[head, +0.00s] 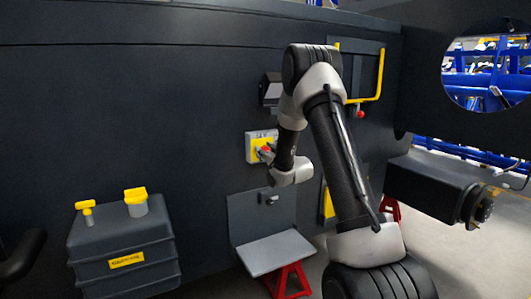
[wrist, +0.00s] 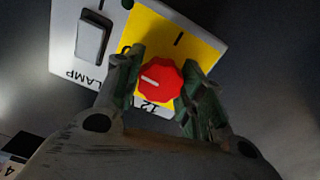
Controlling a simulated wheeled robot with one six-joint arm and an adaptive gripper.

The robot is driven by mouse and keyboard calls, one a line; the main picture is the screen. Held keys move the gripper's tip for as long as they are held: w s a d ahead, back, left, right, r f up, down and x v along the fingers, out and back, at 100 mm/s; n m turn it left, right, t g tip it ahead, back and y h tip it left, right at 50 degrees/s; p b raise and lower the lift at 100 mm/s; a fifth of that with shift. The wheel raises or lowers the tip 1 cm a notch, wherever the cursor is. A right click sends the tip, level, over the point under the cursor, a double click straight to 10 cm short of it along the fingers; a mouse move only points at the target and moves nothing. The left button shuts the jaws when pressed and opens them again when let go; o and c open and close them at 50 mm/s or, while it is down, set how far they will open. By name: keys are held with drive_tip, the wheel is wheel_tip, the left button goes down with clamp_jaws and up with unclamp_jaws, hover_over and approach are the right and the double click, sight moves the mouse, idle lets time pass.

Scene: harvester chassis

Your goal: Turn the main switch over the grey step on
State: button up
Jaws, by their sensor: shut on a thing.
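The main switch is a red knob (wrist: 161,80) on a yellow plate (wrist: 196,45), with a white mark on its face. In the wrist view my gripper (wrist: 163,88) has its two fingers on either side of the knob, shut on it. The white mark points left in that view. In the head view the yellow and white switch panel (head: 252,146) is on the dark wall, with my gripper (head: 267,151) against it and covering part of it. The grey step (head: 275,252) is below the panel.
A lamp rocker switch (wrist: 93,36) sits beside the yellow plate. A dark tank (head: 122,245) with yellow caps stands at the left. A yellow handle (head: 380,75) and a red knob (head: 360,114) are on the wall to the right.

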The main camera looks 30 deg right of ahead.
drive_tip(key=m, duration=0.3)
drive_tip(key=shift+m, duration=0.4)
drive_tip(key=m, duration=0.4)
drive_tip(key=shift+m, duration=0.3)
drive_tip(key=m, duration=0.4)
drive_tip(key=shift+d+m, duration=0.1)
drive_tip(key=shift+m, duration=0.2)
drive_tip(key=shift+f+m, duration=0.1)
drive_tip(key=shift+m, duration=2)
drive_tip(key=o, duration=1)
drive_tip(key=shift+s, duration=0.1)
drive_tip(key=s, duration=1.2)
drive_tip(key=shift+d, duration=0.2)
